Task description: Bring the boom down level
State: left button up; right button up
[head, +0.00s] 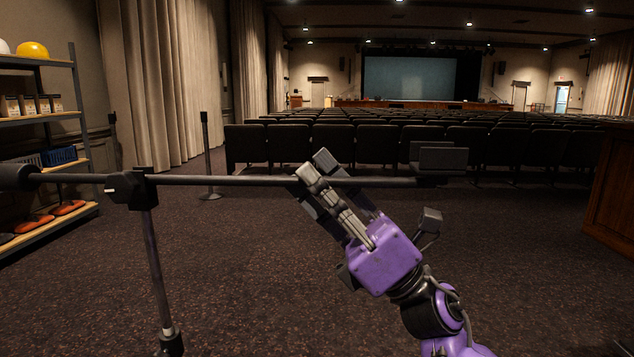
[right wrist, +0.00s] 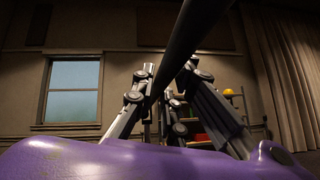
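The boom (head: 230,180) is a dark bar on a stand (head: 155,265). It runs nearly level across the head view, through a clamp (head: 130,188) at the stand's top. A thick dark counterweight (head: 17,177) is at its left end and a dark boxy piece (head: 438,160) is at its right end. My right gripper (head: 312,178) is shut on the boom, right of the clamp. In the right wrist view the boom (right wrist: 195,35) passes between the gripper's fingers (right wrist: 165,85); the exact contact is partly hidden. My left gripper is not in view.
A shelf unit (head: 40,120) with hard hats and boxes stands at the left. A dark post (head: 206,150) stands behind the boom. Rows of seats (head: 350,145) are beyond. A wooden desk side (head: 612,195) is at the right edge. Carpet (head: 250,270) around the stand is clear.

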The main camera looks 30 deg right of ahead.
jog(key=o, duration=0.4)
jog(key=shift+a, duration=0.1)
jog(key=shift+c, duration=0.2)
jog(key=v, duration=1.2)
jog(key=shift+r, duration=0.1)
